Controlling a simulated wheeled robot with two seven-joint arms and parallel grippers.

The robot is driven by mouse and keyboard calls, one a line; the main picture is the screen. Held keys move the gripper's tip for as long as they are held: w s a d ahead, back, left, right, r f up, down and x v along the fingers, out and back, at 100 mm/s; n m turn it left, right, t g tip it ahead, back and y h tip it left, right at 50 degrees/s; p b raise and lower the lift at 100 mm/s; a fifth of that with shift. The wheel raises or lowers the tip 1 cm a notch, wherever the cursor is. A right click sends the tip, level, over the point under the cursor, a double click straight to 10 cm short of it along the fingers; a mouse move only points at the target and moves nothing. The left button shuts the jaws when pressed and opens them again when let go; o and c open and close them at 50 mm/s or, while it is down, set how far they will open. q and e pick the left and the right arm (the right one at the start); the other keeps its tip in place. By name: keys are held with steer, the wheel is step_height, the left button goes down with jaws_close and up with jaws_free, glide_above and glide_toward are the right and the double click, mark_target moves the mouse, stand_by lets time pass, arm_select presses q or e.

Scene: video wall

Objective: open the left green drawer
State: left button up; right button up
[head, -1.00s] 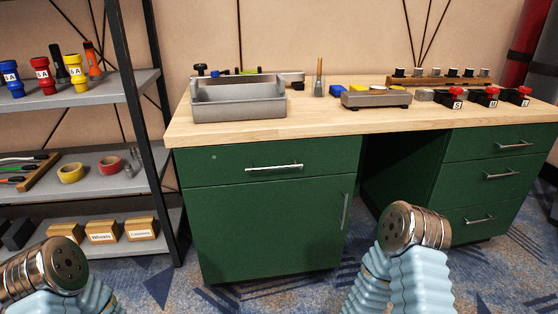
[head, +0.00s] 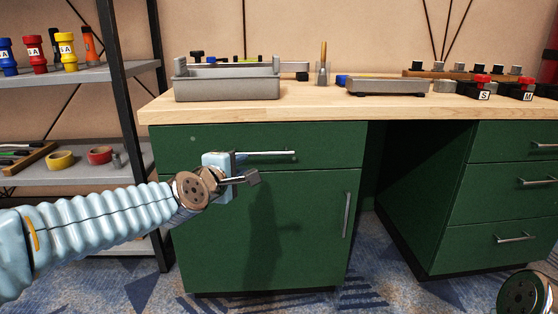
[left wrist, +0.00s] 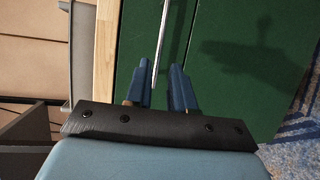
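The left green drawer (head: 325,146) is a wide front under the wooden worktop, shut flush with the cabinet. Its horizontal silver bar handle (head: 280,154) shows to the right of my left gripper (head: 248,167), which covers the handle's left end. In the left wrist view the two blue fingers of my left gripper (left wrist: 160,88) stand apart, and the handle bar (left wrist: 172,40) runs between them, nearer the left finger. The fingers are open; I cannot tell whether either touches the bar. My right gripper is not in view.
Below the drawer is a green cabinet door (head: 270,235) with a vertical handle (head: 347,214). The wooden worktop (head: 320,109) holds a grey tray (head: 228,88). A shelf rack (head: 85,165) stands at the left, near my left arm. More green drawers (head: 510,190) are at the right.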

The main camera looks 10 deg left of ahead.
mark_target(259, 154)
arm_select(q)
steer(key=p+x, duration=0.3)
steer(key=x, duration=0.8)
steer(key=shift+w+f, duration=0.1)
steer(key=shift+w, duration=0.3)
steer(key=shift+w+f, duration=0.15)
steer(key=shift+w, duration=0.4)
jaws_close()
